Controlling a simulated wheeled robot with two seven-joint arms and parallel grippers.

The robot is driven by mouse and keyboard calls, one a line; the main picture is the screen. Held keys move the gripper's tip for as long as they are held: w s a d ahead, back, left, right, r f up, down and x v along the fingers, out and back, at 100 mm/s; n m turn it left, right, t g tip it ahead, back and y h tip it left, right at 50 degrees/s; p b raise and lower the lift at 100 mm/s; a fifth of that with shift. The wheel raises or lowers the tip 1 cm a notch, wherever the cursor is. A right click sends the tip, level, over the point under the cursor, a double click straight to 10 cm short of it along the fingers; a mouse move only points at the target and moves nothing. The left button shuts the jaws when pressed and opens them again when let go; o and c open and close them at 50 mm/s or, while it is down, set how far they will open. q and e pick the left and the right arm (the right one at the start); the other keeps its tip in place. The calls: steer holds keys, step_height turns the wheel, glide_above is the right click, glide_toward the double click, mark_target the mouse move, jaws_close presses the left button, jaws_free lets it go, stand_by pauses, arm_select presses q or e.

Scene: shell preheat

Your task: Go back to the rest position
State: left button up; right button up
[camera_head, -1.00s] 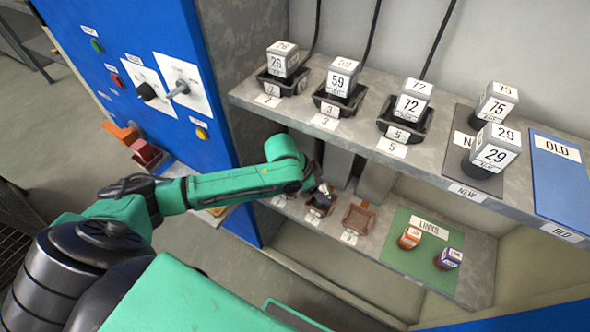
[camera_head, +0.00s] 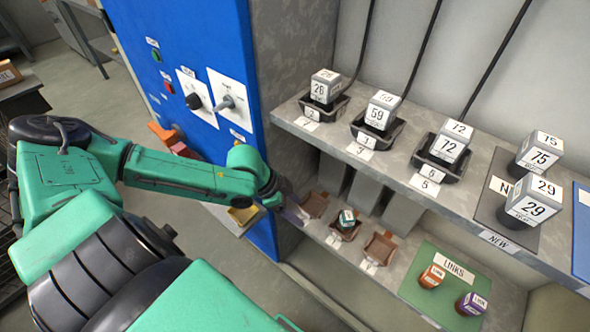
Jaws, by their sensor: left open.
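My left arm comes in from the left. Its gripper (camera_head: 292,212) is at the left end of the lower shelf, beside the brown trays; it is small and partly hidden by the wrist, and it is open with nothing seen held. A small dark block with a white and green label (camera_head: 347,218) sits in the middle brown tray (camera_head: 342,233), apart from the gripper. My right gripper is not in view.
The upper shelf (camera_head: 300,128) holds grey blocks 26, 59 and 72 in black cradles, with 75 and 29 on the NEW mat. The green LINKS mat (camera_head: 412,289) holds an orange block (camera_head: 432,276) and a purple block (camera_head: 471,304). A blue control panel (camera_head: 190,45) stands left.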

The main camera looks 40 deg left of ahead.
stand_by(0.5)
arm_select(q)
steer(key=d, duration=1)
steer(key=s+a+f+n+y, duration=0.2)
steer(key=s+a+n+y, duration=0.2)
steer(key=s+a+n, duration=0.4)
step_height(320, 180, down, 20)
steer(key=s+a+g+p, duration=0.1)
steer(key=s+g+p, duration=0.1)
steer(key=s+p, duration=0.15)
steer(key=s+a+f+g+p, duration=0.1)
steer(key=s+a+f+p, duration=0.1)
steer(key=s+f, duration=0.9)
steer(key=s+a, duration=0.1)
steer(key=s, duration=0.3)
steer(key=shift+s+f+m+y+p, duration=0.15)
steer(key=shift+s+m+y+p, duration=0.1)
steer(key=shift+m+y+p, duration=0.05)
